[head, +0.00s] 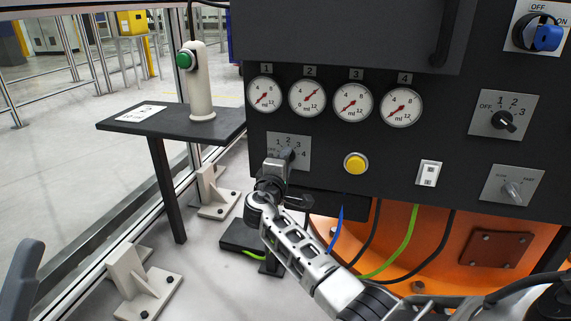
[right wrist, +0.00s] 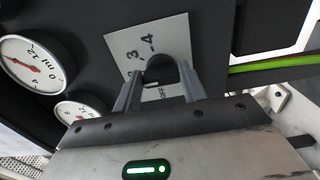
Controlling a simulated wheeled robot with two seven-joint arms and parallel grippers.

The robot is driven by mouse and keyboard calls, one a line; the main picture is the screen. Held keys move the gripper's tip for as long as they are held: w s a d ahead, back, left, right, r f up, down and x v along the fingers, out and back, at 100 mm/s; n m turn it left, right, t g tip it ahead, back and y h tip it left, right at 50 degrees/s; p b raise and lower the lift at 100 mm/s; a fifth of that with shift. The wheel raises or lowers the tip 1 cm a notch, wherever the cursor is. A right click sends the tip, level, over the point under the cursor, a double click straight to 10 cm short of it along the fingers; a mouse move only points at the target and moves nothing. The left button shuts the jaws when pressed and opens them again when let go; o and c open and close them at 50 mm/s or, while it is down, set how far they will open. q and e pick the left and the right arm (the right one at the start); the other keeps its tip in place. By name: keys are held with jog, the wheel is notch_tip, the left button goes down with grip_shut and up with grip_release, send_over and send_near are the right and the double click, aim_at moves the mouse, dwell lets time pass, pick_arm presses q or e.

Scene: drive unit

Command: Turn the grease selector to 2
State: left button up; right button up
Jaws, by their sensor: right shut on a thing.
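The grease selector plate (head: 302,143) sits on the dark panel below the left gauges, with marks around its dark knob (head: 290,154). My right gripper (head: 285,158) comes from below and is shut on the knob. My left gripper is not in view.
Several round gauges (head: 308,97) sit above the selector. A yellow button (head: 356,163), a white switch (head: 428,173) and two other rotary selectors (head: 504,120) are to the right. A side table (head: 170,125) with a green-button post (head: 200,90) stands left.

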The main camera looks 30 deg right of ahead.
jog(key=o, duration=1)
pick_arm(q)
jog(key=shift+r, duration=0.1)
pick_arm(e)
jog(key=shift+s+a, duration=0.1)
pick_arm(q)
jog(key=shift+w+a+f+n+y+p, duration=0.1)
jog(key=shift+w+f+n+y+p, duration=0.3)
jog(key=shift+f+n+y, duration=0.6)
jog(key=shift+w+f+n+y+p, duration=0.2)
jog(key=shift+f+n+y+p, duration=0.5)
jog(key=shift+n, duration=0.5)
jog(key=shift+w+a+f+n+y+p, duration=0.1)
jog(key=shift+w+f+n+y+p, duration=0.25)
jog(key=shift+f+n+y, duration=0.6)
pick_arm(e)
jog(key=shift+v, duration=3.7)
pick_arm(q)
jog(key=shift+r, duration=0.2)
